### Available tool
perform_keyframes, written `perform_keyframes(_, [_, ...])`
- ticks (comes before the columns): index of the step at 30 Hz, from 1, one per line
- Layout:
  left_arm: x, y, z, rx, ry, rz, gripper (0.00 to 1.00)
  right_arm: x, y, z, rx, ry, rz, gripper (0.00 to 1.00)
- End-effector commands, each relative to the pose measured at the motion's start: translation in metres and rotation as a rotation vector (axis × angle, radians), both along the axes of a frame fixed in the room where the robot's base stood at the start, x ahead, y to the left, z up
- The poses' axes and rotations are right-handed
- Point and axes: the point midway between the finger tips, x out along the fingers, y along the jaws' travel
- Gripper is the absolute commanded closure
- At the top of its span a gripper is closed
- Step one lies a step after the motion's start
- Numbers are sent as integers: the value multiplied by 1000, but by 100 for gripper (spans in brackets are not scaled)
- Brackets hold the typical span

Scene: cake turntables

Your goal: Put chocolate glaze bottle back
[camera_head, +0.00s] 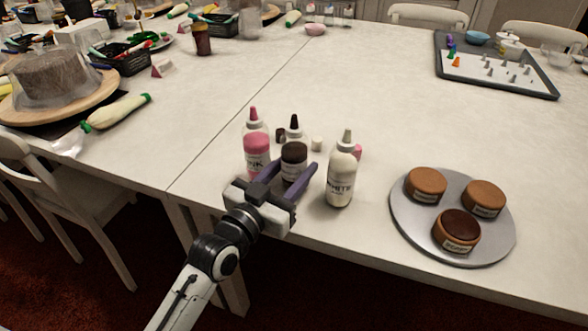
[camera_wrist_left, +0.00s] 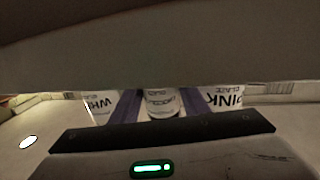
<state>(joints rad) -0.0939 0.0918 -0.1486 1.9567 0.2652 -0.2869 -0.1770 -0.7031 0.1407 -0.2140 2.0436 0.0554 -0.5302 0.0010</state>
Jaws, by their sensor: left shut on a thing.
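The chocolate glaze bottle (camera_head: 294,152) has a dark brown nozzle and stands upright between the pink glaze bottle (camera_head: 257,146) on the left and the white glaze bottle (camera_head: 341,174) on the right. My left gripper (camera_head: 291,176) is shut on it, with purple fingers on either side low on the bottle. Whether its base touches the table is hidden by the gripper. In the left wrist view, the chocolate bottle's label (camera_wrist_left: 160,102) shows between the fingers, with parts of the white and pink labels beside it. My right gripper is out of view.
Small loose caps (camera_head: 317,144) lie behind the bottles. A round grey tray (camera_head: 408,232) with three small cakes, one topped with dark glaze, is at right. A dark baking tray (camera_head: 545,88) with nozzles is at back right. The table's middle is clear.

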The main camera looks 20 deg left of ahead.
Motion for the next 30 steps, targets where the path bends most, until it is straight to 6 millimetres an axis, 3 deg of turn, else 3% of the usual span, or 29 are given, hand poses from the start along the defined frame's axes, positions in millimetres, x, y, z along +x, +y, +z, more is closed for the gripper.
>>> perform_keyframes(7, [0, 0, 0, 0, -4, 0, 68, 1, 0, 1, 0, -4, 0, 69])
perform_keyframes(9, [0, 0, -1, 1, -1, 0, 51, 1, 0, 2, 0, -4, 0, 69])
perform_keyframes(20, [-1, 0, 3, 0, -1, 0, 51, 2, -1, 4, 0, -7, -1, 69])
perform_keyframes(23, [-13, 3, 1, 1, 2, 0, 51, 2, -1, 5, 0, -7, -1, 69])
perform_keyframes(30, [-61, 14, 2, 2, 3, -1, 51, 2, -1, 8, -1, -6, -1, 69])
